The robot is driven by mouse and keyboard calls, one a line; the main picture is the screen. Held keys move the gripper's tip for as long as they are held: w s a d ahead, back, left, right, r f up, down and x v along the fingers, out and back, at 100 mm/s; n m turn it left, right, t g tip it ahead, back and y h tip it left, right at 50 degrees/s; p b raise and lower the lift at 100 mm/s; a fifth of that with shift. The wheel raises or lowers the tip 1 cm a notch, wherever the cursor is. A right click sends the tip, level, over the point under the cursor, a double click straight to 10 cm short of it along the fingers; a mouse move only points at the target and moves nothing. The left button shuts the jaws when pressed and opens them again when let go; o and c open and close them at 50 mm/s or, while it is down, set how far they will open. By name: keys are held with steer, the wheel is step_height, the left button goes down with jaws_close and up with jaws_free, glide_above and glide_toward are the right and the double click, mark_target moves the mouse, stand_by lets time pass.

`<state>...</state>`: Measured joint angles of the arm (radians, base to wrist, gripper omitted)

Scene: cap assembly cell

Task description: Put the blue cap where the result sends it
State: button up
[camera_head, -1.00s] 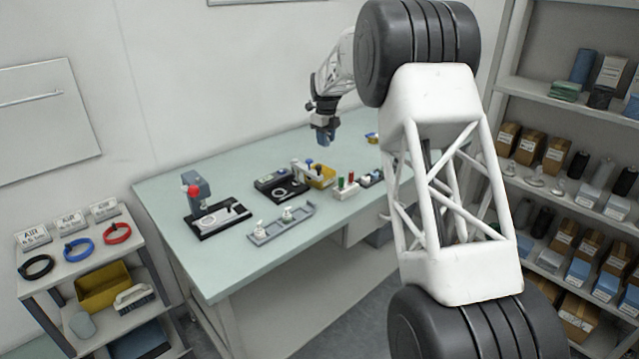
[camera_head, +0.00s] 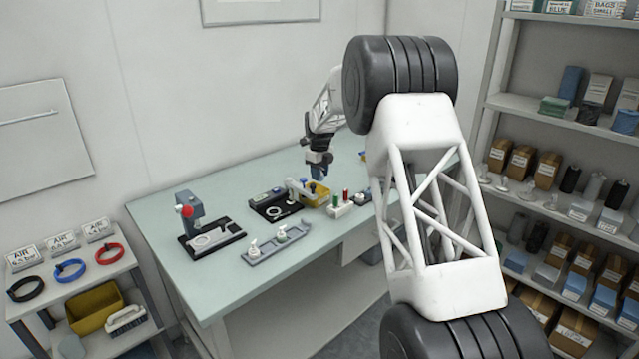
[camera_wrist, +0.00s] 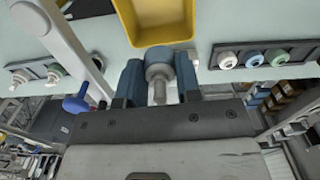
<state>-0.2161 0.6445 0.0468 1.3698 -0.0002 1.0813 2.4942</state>
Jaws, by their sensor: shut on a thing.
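My gripper (camera_wrist: 159,78) is shut on a small piece with a round blue-grey cap (camera_wrist: 160,55) and a pale stem, held between its two blue fingers. In the wrist view, the yellow bin (camera_wrist: 190,12) lies just beyond the held piece. In the head view, my gripper (camera_head: 318,172) is above and close to the yellow bin (camera_head: 321,200), and the held piece is too small to make out. The black test station (camera_head: 268,212) with a ring is left of the bin.
A press with a red knob (camera_head: 187,212) stands at left. A grey tray (camera_head: 262,257) holds white and green capped pieces. In the wrist view, a dark rack (camera_wrist: 304,51) holds white, green and blue round pieces.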

steer(key=shift+f, duration=0.1)
steer(key=shift+f, duration=1.75)
steer(key=shift+f, duration=0.6)
steer(key=o, duration=0.7)
steer(key=shift+c, duration=0.2)
steer(key=shift+r, duration=0.15)
step_height(320, 180, up, 13)
steer(key=shift+f, duration=0.1)
